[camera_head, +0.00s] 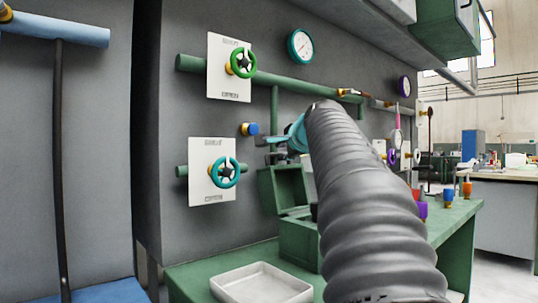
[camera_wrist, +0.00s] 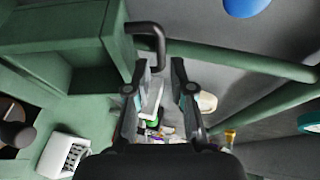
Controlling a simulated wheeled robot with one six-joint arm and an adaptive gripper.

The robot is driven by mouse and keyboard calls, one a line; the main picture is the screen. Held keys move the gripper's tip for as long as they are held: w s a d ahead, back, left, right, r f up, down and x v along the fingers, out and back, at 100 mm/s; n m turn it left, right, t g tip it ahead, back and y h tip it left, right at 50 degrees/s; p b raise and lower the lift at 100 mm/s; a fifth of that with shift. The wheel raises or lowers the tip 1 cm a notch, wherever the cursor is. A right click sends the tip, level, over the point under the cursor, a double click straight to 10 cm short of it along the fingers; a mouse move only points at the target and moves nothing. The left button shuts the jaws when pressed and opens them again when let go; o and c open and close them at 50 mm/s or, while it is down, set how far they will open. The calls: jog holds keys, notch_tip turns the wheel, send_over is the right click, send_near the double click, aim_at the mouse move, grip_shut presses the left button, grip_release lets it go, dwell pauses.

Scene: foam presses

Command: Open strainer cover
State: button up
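A green box (camera_head: 300,238) stands on the green bench against the grey wall. Its green cover (camera_head: 283,188) is raised and stands tilted up above the box. In the wrist view the green cover (camera_wrist: 60,28) fills the upper left, with a black handle (camera_wrist: 150,32) at its edge. My gripper (camera_head: 283,143) is above the cover, partly hidden behind my dark arm. In the wrist view my gripper (camera_wrist: 163,68) is open, with nothing seen between its fingers. The handle is just beyond the left fingertip; I cannot tell whether they touch.
A white tray (camera_head: 262,284) lies on the bench in front. Green pipes, a green handwheel (camera_head: 243,62), a teal handwheel (camera_head: 224,172) and a blue knob (camera_head: 249,129) are on the wall. A green pipe (camera_wrist: 240,62) runs close beside my gripper.

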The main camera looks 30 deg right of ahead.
aim_at(277, 154)
jog(key=shift+p+x, duration=0.3)
jog(key=shift+x, duration=2.75)
grip_shut()
